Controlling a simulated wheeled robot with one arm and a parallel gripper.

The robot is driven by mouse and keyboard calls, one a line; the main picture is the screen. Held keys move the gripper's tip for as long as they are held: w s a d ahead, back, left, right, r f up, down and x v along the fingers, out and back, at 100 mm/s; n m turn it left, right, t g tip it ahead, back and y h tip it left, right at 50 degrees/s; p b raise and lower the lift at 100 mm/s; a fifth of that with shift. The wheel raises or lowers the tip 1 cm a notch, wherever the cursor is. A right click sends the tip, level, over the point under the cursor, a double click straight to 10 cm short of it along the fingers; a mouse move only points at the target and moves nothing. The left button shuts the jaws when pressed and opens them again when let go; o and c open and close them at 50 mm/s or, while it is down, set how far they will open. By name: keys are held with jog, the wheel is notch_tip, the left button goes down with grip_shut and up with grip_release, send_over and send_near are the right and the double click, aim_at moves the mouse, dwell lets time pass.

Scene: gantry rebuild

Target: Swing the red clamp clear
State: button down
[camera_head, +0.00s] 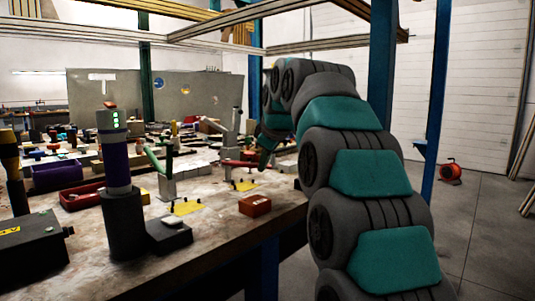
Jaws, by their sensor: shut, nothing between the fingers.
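My arm arches up from the lower right and comes down over the bench. My gripper (264,162) is at the right end of the red handle, small and dark in this view. It is shut, with nothing seen in it. I cannot tell whether it touches the handle, and part of it is hidden by my arm.
A green-handled clamp (154,161) stands on grey blocks to the left. A small red box (255,205) lies near the front edge. A dark post with green lights (117,165) stands front left. Yellow plates (186,207) lie between. Blue uprights (437,95) stand right of the bench.

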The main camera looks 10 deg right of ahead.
aim_at(247, 164)
jog(key=x, duration=0.4)
jog(key=shift+w+f, duration=0.1)
jog(key=shift+w+d+r+p, duration=0.3)
jog(key=shift+w+d, duration=0.1)
jog(key=shift+w, duration=0.25)
jog(key=shift+w+d+r+p, duration=0.25)
jog(key=shift+w+d, duration=0.2)
jog(key=shift+w, duration=0.2)
jog(key=shift+w+d+f, duration=0.1)
jog(key=shift+w+d, duration=0.1)
jog(key=shift+w, duration=0.05)
jog(key=shift+d, duration=0.15)
